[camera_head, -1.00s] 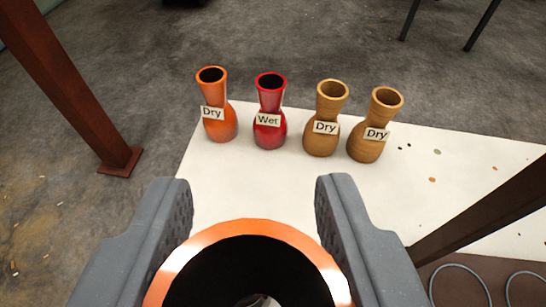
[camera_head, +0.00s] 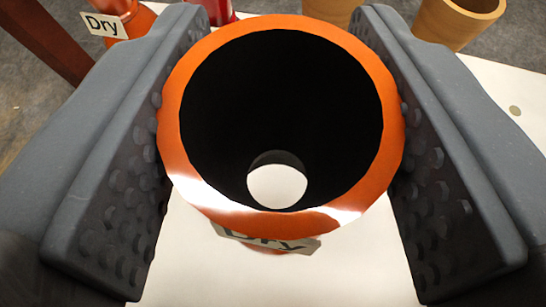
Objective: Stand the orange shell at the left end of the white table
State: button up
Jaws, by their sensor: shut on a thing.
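The orange shell (camera_head: 280,110) is a hollow goblet drum with a black inside, seen from above through its round mouth. It is clamped between the two grey studded jaws of my gripper (camera_head: 285,40). A "Dry" label (camera_head: 268,240) shows on its near side, just under the rim. White shows through the hole at its bottom. The white table (camera_head: 280,285) lies beneath it. The shell's lower body is hidden by its rim, so I cannot tell whether its foot touches the table.
Another orange drum (camera_head: 140,18) labelled "Dry" stands beyond the left jaw. A red drum (camera_head: 217,10) and two tan drums, one at the upper right (camera_head: 455,22), stand behind the held shell, partly cut off. A brown post (camera_head: 45,40) rises at the upper left.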

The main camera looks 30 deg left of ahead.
notch_tip(320, 180, down, 6)
jog(key=shift+r+b, duration=0.2)
jog(key=shift+b, duration=0.55)
jog(key=shift+s+r, duration=0.1)
jog(key=shift+r, duration=0.05)
jog(key=o, duration=1.3)
